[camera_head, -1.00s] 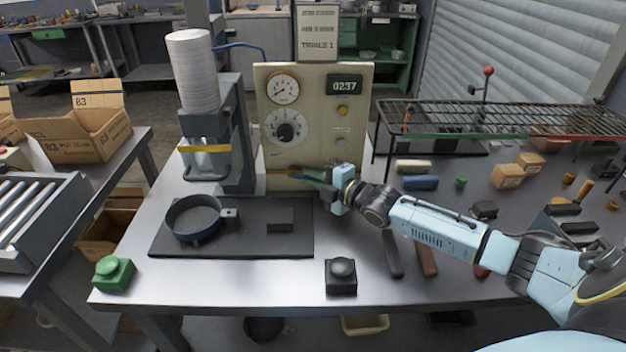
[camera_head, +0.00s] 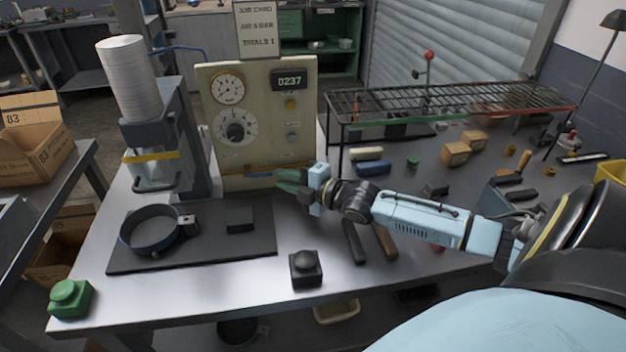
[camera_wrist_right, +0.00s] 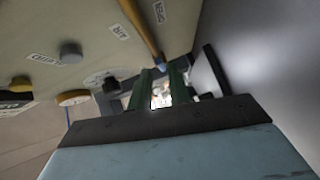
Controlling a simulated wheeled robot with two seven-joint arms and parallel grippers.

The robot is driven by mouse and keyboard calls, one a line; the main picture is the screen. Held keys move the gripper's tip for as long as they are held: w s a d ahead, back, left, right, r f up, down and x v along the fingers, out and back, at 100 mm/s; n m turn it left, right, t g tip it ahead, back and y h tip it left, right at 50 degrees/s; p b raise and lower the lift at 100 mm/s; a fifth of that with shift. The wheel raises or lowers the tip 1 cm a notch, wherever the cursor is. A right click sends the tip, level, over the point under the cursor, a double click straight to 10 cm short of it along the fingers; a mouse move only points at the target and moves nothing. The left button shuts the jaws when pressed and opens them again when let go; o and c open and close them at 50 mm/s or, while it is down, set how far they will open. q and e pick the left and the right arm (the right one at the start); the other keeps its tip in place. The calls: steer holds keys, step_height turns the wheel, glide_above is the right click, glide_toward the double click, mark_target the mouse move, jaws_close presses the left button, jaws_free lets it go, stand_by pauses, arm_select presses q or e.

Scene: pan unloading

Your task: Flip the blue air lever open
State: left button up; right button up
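The beige control panel (camera_head: 258,120) stands on the bench beside the press. Along its lower edge is a thin orange-brown bar (camera_head: 262,173). In the right wrist view a tan bar (camera_wrist_right: 140,28) with a bluish end runs beside the AIR label (camera_wrist_right: 118,31); I cannot tell clearly whether it is the blue air lever. My right gripper (camera_head: 279,180) is at the panel's lower right. In the wrist view its green fingers (camera_wrist_right: 160,80) are apart, with the bar's end close to their tips; contact is unclear. My left gripper is out of view.
A dark pan (camera_head: 150,232) and a small block (camera_head: 239,219) lie on a black mat (camera_head: 200,258). A black button box (camera_head: 305,269) and green button box (camera_head: 70,298) stand near the front edge. A wire rack (camera_head: 450,103) is at right.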

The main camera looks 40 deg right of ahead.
steer(key=p+v, duration=0.1)
steer(key=v, duration=0.7)
steer(key=shift+r, duration=0.1)
stand_by(0.4)
